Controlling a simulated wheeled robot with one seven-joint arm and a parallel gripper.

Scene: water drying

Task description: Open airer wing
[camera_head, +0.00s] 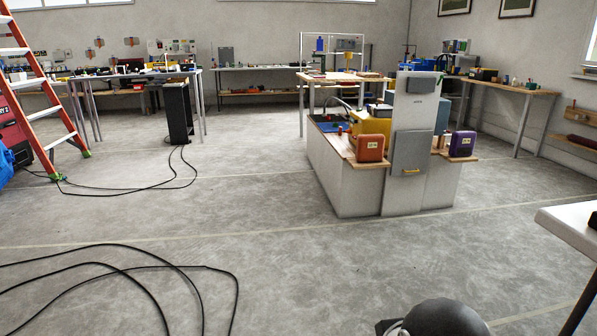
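I cannot pick out an airer for certain. A pale cabinet unit (343,186) stands right of centre, some way off across the floor. A tall narrow light-grey upright (410,108) rises from its near end. A smaller dark grey block (421,84) is near the upright's top. My gripper is not in view, and nothing touches the panel.
Orange (370,147) and purple (462,144) boxes flank the upright on wooden ledges. Black cables (110,265) curl over the floor at lower left. A white tabletop (578,226) juts in at right. An orange ladder (38,90) stands at left. The middle floor is clear.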

